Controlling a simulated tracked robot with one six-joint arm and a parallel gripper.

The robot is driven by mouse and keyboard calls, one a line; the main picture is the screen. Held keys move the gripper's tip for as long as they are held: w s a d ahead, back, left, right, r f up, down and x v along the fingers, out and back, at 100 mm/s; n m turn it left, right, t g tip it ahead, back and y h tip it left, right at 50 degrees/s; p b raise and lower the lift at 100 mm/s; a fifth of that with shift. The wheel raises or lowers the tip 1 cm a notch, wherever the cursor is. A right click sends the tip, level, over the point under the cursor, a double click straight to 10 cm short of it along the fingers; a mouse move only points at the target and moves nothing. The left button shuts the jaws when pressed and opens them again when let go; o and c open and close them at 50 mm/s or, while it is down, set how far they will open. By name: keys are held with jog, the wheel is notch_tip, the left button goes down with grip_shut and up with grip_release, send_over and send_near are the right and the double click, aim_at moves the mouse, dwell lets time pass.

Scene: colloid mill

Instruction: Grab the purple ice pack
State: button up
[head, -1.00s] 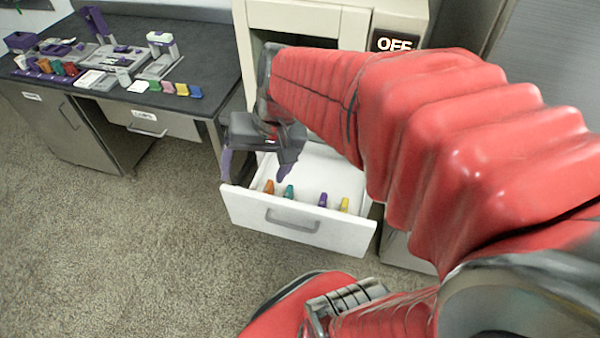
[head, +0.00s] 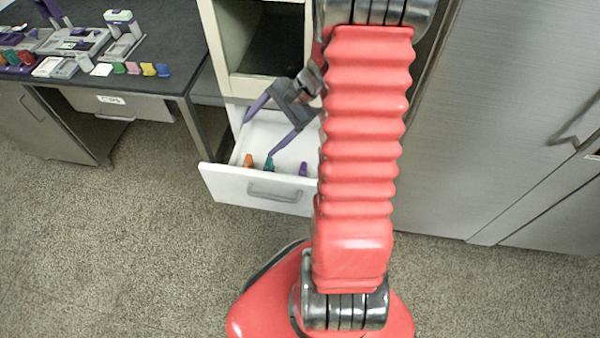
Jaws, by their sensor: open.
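A small purple ice pack (head: 303,168) stands in the open white drawer (head: 262,188), near its front wall and close to my arm. My gripper (head: 257,130) is over the left part of the drawer, tilted, with its two purple-grey fingers spread apart and nothing between them. The tip of its right finger is near the teal pack (head: 269,162); I cannot tell whether they touch. The purple pack lies to the right of that finger, apart from it.
An orange pack (head: 249,160) stands left of the teal one. The open cabinet (head: 268,40) rises behind the drawer. A dark desk (head: 150,30) with colored items is at left. My arm covers the drawer's right end. The carpet in front is clear.

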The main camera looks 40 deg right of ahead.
jog(key=s+d+f+m+t, duration=0.2)
jog(key=d+f+m+t, duration=0.1)
jog(key=d+f+m, duration=0.4)
jog(key=s+d+f+m+t+h, duration=0.1)
jog(key=s+d+f+m+t, duration=0.2)
jog(key=d+f+m, duration=0.4)
jog(key=d+f, duration=0.4)
jog(key=f, duration=0.5)
jog(key=shift+d+f+t+h, duration=0.2)
jog(key=shift+t+h, duration=0.1)
jog(key=shift+t, duration=0.1)
send_near(305, 169)
jog(key=x, duration=0.3)
jog(key=shift+w+a, duration=0.1)
jog(key=shift+w, duration=0.1)
jog(key=shift+w+a+f, duration=0.2)
jog(key=shift+w+f, duration=0.25)
jog(key=shift+w, duration=0.05)
jog(key=shift+w, duration=0.1)
